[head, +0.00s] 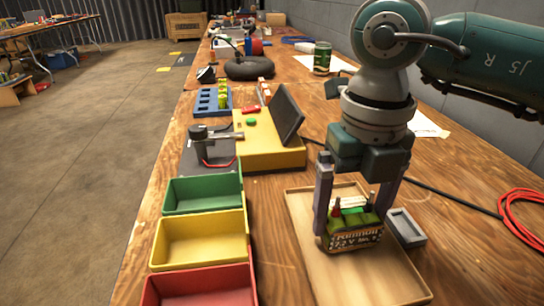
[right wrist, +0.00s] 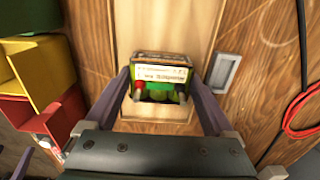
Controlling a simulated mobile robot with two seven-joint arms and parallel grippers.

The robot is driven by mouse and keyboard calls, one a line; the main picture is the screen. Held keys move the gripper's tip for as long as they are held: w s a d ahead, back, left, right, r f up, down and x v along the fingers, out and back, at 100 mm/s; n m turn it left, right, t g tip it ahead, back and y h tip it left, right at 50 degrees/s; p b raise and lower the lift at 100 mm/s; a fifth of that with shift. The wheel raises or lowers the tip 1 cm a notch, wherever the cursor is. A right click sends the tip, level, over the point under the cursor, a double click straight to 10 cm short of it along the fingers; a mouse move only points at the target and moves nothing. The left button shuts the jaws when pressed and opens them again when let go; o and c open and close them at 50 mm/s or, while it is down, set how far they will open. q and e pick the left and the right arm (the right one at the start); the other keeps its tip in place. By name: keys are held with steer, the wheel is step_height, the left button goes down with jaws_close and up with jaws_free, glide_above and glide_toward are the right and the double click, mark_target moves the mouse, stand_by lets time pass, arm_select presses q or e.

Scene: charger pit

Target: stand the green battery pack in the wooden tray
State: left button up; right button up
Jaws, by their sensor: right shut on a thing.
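The green battery pack (head: 353,236) has a printed label on its front and a red terminal on top. It appears upright between the fingers of my right gripper (head: 351,222), which is shut on it. It is within the outline of the wooden tray (head: 360,285); I cannot tell whether its base touches the tray floor. In the right wrist view the pack (right wrist: 160,73) sits between the two fingertips (right wrist: 160,80), with the pale tray (right wrist: 165,25) around it.
Green (head: 202,193), yellow (head: 199,239) and red (head: 202,287) bins stand left of the tray. A grey box (head: 406,228) is at the tray's right edge. A yellow device with a dark screen (head: 268,150) stands behind. A red cable (head: 525,215) lies at right.

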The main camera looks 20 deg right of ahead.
steer(key=shift+f, duration=0.25)
stand_by(0.3)
steer(key=o, duration=1.6)
steer(key=shift+r+p, duration=3.1)
steer(key=shift+r, duration=0.45)
